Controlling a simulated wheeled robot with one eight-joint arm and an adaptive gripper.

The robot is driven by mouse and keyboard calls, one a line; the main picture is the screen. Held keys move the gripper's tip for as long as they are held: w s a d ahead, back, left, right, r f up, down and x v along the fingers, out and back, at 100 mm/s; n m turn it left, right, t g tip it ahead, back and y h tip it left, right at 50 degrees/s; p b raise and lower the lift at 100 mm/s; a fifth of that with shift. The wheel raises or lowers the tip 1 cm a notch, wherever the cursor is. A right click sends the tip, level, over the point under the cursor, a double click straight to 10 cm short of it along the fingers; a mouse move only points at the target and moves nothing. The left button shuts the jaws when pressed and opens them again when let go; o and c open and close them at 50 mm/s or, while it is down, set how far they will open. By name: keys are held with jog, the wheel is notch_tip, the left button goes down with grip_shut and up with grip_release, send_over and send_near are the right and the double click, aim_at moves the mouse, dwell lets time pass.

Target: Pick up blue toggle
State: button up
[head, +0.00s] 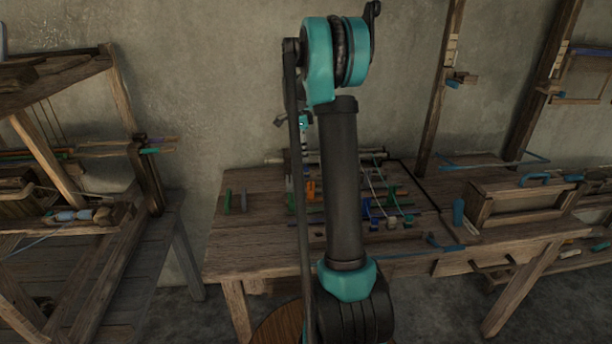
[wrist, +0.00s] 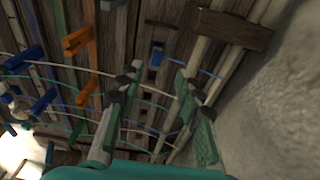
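In the wrist view a small blue toggle (wrist: 157,54) sits on the plank surface, with a thin blue cord running from it to the right. My gripper (wrist: 158,76) is open, its two fingers spread apart. The toggle shows in the gap just past the fingertips, with nothing between the fingers. Other blue pieces (wrist: 24,58) lie at the left of the wrist view. In the head view my arm blocks part of the table, and which blue piece there is the toggle cannot be told.
Orange pieces (wrist: 78,40) and several cords lie left of the fingers. A wooden bar (wrist: 233,29) is at the upper right, with a grey wall (wrist: 285,85) beside it. In the head view the wooden table (head: 245,258) has a clear front left; loom frames stand on both sides.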

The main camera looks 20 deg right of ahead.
aim_at(306, 168)
jog(key=shift+s+d+f, duration=0.1)
jog(key=shift+d+f, duration=0.05)
jog(key=shift+f, duration=1.1)
jog(key=shift+s+d+f, duration=0.1)
jog(key=shift+s+f, duration=0.05)
jog(key=shift+f, duration=1.1)
jog(key=shift+s+d+f, duration=0.1)
jog(key=shift+d+f, duration=0.05)
jog(key=shift+f, duration=1.1)
grip_shut()
